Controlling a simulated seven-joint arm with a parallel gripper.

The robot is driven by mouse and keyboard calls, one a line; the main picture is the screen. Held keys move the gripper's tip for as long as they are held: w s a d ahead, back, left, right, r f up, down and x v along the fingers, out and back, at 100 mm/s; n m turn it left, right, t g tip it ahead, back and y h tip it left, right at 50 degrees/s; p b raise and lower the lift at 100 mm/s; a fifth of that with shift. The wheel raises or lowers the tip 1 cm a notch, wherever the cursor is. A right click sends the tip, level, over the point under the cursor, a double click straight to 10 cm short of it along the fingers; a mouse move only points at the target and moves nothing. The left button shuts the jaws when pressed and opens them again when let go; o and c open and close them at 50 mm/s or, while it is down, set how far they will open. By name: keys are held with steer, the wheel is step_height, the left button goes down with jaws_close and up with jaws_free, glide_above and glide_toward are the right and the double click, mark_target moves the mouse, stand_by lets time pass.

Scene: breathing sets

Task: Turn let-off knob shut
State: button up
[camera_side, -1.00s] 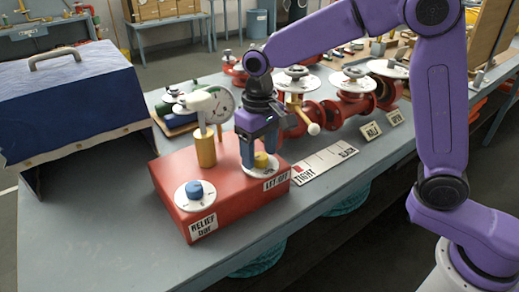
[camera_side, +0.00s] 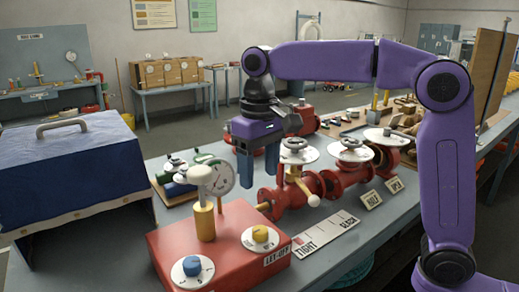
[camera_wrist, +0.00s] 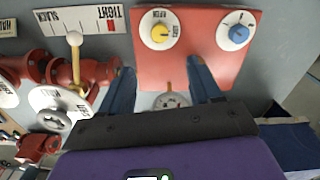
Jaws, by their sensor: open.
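The let-off knob (camera_side: 260,234) is a small yellow knob on a white dial, at the right of the red box's top (camera_side: 215,240), above the LET-OFF label. It also shows in the wrist view (camera_wrist: 159,32). Its exact setting is too small to read. My gripper (camera_side: 258,175) is open and empty, fingers pointing down, raised clear above and behind the knob in the side view. In the wrist view its two blue fingers (camera_wrist: 160,66) stand apart below the yellow knob's dial, with nothing between them touching.
A blue relief knob (camera_side: 192,265) sits on the same box. A gauge (camera_side: 221,176) and a white-topped brass post (camera_side: 204,222) stand behind. Red valves (camera_side: 294,190) and a TIGHT/SLACK strip (camera_side: 325,236) lie right. A blue covered case (camera_side: 70,165) stands left.

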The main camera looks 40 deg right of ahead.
steer(key=shift+r, duration=1.95)
steer(key=s+d+f+n, duration=0.3)
steer(key=s+d+f, duration=0.2)
steer(key=s, duration=0.4)
steer(key=s+d+f+n, duration=0.4)
steer(key=s+f, duration=0.3)
steer(key=s, duration=0.2)
steer(key=s+d+f+n, duration=0.3)
steer(key=s+d+f, duration=0.3)
steer(key=s, duration=0.3)
steer(key=shift+d+n, duration=0.3)
steer(key=shift+d, duration=0.05)
steer(key=shift+s, duration=0.1)
